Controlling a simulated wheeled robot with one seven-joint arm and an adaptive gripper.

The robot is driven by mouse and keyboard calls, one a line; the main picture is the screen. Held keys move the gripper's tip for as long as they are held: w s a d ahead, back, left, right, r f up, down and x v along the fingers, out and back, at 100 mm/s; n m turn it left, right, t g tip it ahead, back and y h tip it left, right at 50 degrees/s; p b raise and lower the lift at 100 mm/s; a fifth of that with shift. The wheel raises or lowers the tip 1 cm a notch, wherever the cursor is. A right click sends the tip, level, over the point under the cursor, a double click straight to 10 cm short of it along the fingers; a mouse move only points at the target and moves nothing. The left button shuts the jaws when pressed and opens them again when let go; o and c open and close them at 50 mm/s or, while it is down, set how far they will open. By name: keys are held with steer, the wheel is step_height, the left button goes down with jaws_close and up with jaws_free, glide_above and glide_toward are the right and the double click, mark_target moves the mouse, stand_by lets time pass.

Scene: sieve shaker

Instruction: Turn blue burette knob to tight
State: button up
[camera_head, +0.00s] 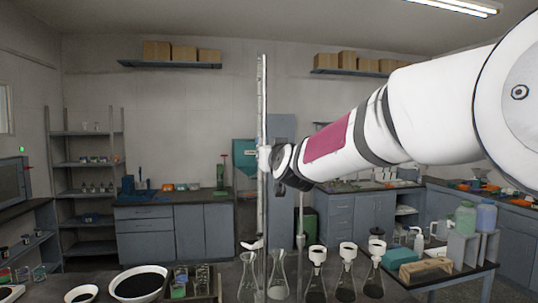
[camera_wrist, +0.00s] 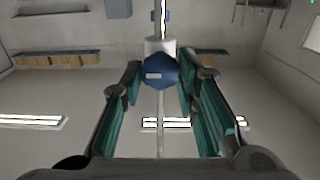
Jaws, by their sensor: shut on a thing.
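The burette (camera_head: 262,110) is a tall clear tube standing upright in the middle of the head view. My gripper (camera_head: 281,168) reaches in from the right at its lower part. In the wrist view, the blue knob (camera_wrist: 160,72) is a faceted piece with a short pale mark, in front of a white fitting (camera_wrist: 160,46). My gripper (camera_wrist: 161,78) has one teal-padded finger on each side of the knob and is shut on it. In the head view the gripper hides the knob. I cannot tell how tight the knob is.
Clear flasks (camera_head: 278,284) stand below and near the burette, with funnel-topped dark flasks (camera_head: 346,275) to their right. A white bowl (camera_head: 139,284) of dark material sits at the front left. Bottles and a rack (camera_head: 461,247) stand at the right.

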steer(key=shift+m, duration=0.3)
steer(key=m+b, duration=0.4)
steer(key=m, duration=0.4)
steer(key=m+b, duration=0.5)
steer(key=m, duration=0.4)
steer(key=shift+w+d+f, duration=0.1)
steer(key=shift+d+f, duration=0.05)
steer(key=shift+d, duration=0.05)
steer(key=shift+m+b, duration=0.3)
steer(key=o, duration=1.2)
steer(key=shift+c, duration=0.2)
